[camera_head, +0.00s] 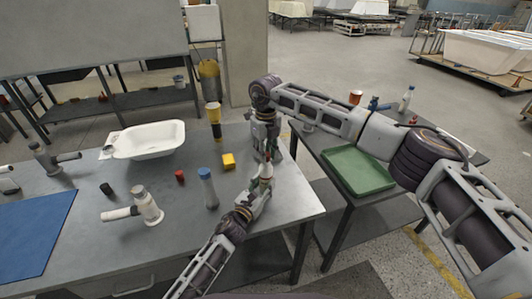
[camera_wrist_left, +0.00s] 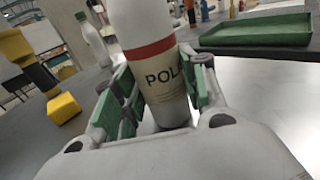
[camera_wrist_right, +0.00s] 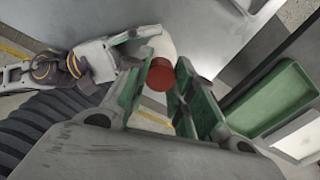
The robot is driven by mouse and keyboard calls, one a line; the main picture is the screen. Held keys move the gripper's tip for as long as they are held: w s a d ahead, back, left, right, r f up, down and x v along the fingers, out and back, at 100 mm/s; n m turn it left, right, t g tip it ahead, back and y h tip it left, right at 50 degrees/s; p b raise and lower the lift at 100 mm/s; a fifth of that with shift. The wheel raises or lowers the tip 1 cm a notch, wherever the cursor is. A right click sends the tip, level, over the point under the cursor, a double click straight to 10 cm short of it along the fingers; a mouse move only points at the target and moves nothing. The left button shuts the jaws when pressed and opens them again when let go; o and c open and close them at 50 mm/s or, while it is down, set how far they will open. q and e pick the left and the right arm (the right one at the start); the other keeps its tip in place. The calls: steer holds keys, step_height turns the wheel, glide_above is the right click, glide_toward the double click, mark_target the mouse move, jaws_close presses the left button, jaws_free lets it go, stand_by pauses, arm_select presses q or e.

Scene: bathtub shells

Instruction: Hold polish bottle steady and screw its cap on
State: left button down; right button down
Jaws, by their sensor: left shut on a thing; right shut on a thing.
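The polish bottle (camera_wrist_left: 158,75) is white with a red band and a label reading "POL". My left gripper (camera_wrist_left: 163,92) is shut around its lower body, and the bottle stands nearly upright near the table's right edge. In the head view the bottle (camera_head: 266,171) shows only in part between my two grippers. My right gripper (camera_head: 266,150) is directly above it, pointing down. In the right wrist view the red cap (camera_wrist_right: 160,75) is between the right gripper's shut fingers, in line with the bottle's top. I cannot tell whether cap and neck touch or how far threads engage.
On the grey table (camera_head: 250,215) stand a blue-capped bottle (camera_head: 207,188), a small red item (camera_head: 180,176), a yellow block (camera_head: 228,161), a white tub shell (camera_head: 150,140) and a grey tool (camera_head: 146,205). A green tray (camera_head: 358,168) lies on the side table under my right arm.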

arm_select(q)
steer(key=shift+d, duration=0.1)
arm_select(e)
steer(key=m, duration=0.3)
steer(key=c, duration=1.1)
jaws_free()
steer(key=shift+r, duration=6)
arm_select(q)
steer(key=c, duration=0.7)
jaws_free()
steer(key=shift+c, duration=0.2)
